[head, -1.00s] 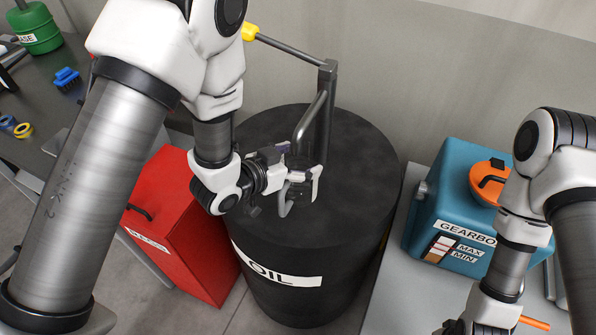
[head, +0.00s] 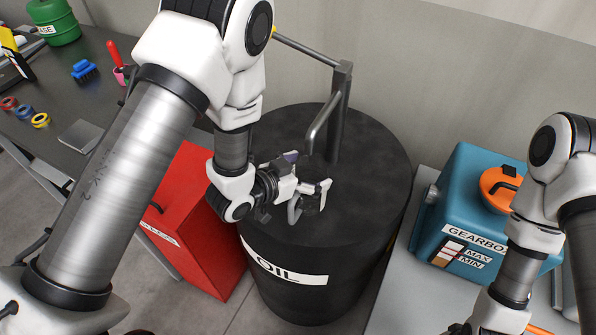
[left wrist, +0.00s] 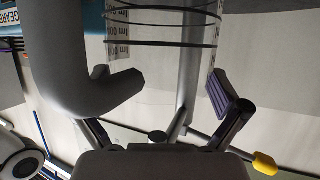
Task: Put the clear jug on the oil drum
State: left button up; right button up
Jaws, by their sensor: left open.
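The oil drum (head: 370,195) is black with a white OIL label and stands in the middle of the head view. My left gripper (head: 310,192) is low over the front part of its top. The clear jug (left wrist: 150,28), with dark rings and scale marks, shows at the top of the left wrist view, between my open left fingers (left wrist: 160,118). A thick grey hooked piece, which looks like its handle (left wrist: 70,70), covers part of one finger. In the head view the jug is barely visible; I cannot tell whether it touches the drum top. My right gripper is below the head view's edge.
A grey pump post (head: 338,115) with a bent spout rises from the drum behind my left gripper. A red cabinet (head: 185,215) stands left of the drum. A blue gearbox-oil container (head: 460,200) stands on a grey table at right. A dark workbench (head: 60,125) is at far left.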

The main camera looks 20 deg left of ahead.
jog(key=shift+f+b, duration=0.85)
pick_arm(q)
jog(key=p+v, duration=0.9)
jog(key=v, duration=0.2)
jog(key=s+a+f+n+g+y, duration=0.3)
jog(key=s+a+f+g, duration=0.1)
jog(key=s+f, duration=0.4)
jog(key=s+a+f+n+g+y, duration=0.4)
jog(key=s+f+g, duration=0.3)
jog(key=s+f, duration=0.2)
jog(key=shift+s+a+f, duration=0.2)
jog(key=shift+s+a, duration=0.25)
jog(key=shift+s, duration=0.45)
pick_arm(e)
notch_tip(320, 180, up, 9)
